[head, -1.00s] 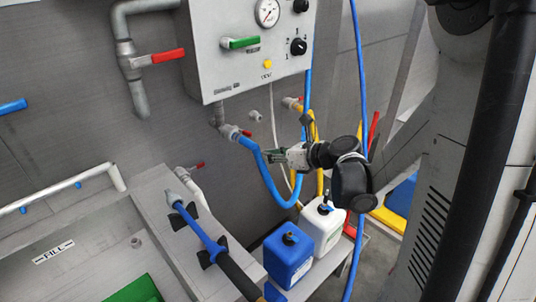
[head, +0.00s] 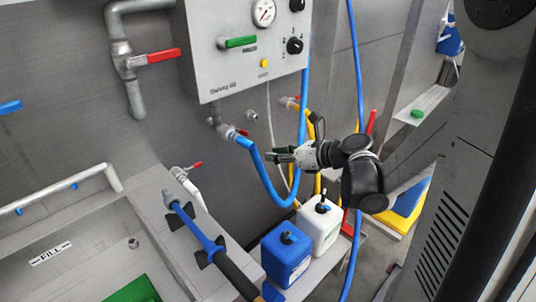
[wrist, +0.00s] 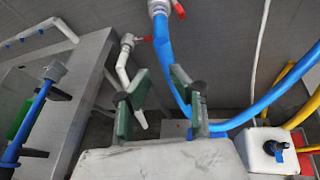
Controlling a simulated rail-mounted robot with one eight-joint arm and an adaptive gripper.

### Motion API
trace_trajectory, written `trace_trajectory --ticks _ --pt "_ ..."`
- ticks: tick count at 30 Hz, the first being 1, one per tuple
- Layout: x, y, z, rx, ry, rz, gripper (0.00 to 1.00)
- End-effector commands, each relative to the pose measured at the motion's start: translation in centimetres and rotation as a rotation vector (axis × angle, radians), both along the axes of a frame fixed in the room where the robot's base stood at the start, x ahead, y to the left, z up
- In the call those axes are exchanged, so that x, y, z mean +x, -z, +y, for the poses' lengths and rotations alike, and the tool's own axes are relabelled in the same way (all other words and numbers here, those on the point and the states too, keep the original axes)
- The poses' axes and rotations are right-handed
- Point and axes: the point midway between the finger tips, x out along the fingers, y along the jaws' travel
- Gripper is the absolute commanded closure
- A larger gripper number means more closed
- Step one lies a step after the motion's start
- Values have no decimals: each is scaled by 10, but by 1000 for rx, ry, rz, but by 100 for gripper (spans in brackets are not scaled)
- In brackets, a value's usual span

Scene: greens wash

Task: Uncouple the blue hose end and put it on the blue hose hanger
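The blue hose (head: 264,178) hangs in a loop under the control panel. Its end (head: 244,142) is coupled to the outlet fitting with a red lever. In the wrist view the coupling (wrist: 158,8) is at the top and the hose (wrist: 166,55) runs down from it, partly hidden behind the right finger. My gripper (head: 274,156) is close to the hose, just right of and below the coupling. In the wrist view my gripper (wrist: 160,78) has its green fingers apart with nothing gripped. A blue bar (head: 10,107) shows at the left edge; I cannot tell whether it is the hanger.
A blue jug (head: 287,262) and a white jug (head: 320,230) stand below my gripper. A yellow hose (head: 300,125) hangs behind it. A blue lance (head: 195,228) lies on black brackets at the sink edge (head: 165,215). The control panel (head: 225,75) is above.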

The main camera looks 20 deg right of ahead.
Motion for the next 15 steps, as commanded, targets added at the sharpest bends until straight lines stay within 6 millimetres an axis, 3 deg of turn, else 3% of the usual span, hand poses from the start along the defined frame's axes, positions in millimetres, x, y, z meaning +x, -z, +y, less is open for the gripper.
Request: trace_trajectory --ticks 6,15 --pt "-33 -16 -23 1 4 0 79" --pt "-61 -30 -41 1 3 1 79"
